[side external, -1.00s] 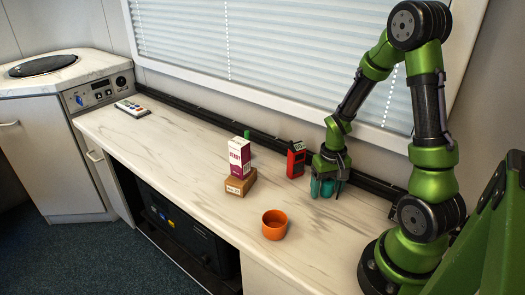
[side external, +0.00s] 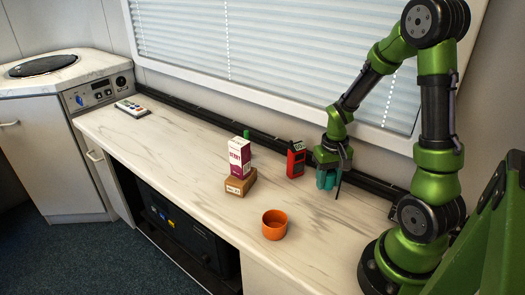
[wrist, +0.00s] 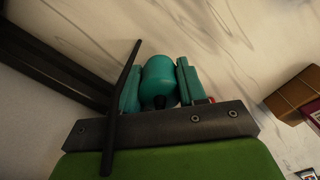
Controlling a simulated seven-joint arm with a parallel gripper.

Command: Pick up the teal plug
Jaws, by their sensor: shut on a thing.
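The teal plug (wrist: 158,80) is between the two teal fingers of my gripper (wrist: 160,84) in the wrist view, with its rounded body showing and a dark part at its lower end. My gripper (side external: 327,181) is shut on it. In the side external view the plug and the fingers blend into one teal patch, so the plug's outline there is hard to tell. They are held above the right part of the counter, just right of the red device.
The red device (side external: 296,163) stands close left of my gripper. A purple and white carton (side external: 239,157) stands on a brown block (side external: 240,184), with a green object (side external: 247,135) behind. An orange cup (side external: 274,225) is near the front edge.

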